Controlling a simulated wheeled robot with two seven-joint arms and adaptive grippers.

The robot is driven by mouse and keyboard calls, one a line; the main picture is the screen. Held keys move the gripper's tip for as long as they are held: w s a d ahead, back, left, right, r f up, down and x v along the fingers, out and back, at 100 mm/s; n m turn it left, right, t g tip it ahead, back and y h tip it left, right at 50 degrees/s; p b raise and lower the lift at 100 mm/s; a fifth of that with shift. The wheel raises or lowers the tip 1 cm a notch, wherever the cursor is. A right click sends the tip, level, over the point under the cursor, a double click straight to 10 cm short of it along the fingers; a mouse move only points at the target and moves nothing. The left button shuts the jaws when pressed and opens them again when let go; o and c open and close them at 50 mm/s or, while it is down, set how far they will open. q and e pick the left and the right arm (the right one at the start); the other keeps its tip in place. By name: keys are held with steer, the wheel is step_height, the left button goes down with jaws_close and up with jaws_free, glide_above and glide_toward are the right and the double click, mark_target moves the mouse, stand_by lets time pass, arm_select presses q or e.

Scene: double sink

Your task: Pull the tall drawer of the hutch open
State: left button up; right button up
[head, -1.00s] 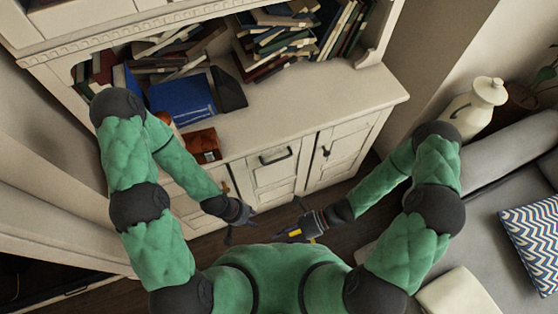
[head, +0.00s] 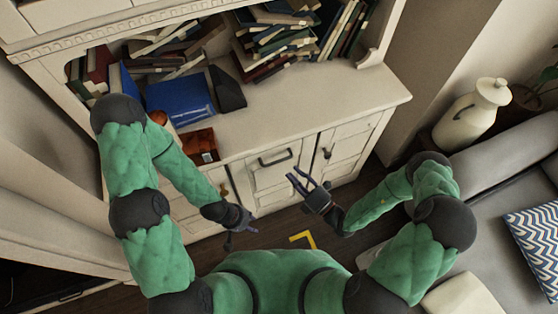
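The cream hutch (head: 300,110) fills the upper middle of the head view. The tall drawer (head: 270,180) is the middle front panel below its counter, with a dark horizontal handle (head: 275,158) near the top. It looks closed. My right gripper (head: 301,176) is open and empty, its two fingers pointing up-left toward the drawer front, right of and below the handle, apparently apart from it. My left gripper (head: 243,235) is open and empty, below and left of the drawer. The lower part of the drawer front is partly hidden.
Doors with dark handles flank the drawer; the right handle (head: 328,152) is close by. Books, a blue box (head: 180,100) and a brown box (head: 200,145) are on the hutch. A yellow L-shaped thing (head: 304,238) shows over the dark floor. A grey sofa (head: 500,190) stands right.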

mark_target(280, 161)
steer(key=shift+b+x, duration=0.85)
steer(key=shift+x, duration=3.15)
steer(key=shift+s, duration=0.1)
jaws_close()
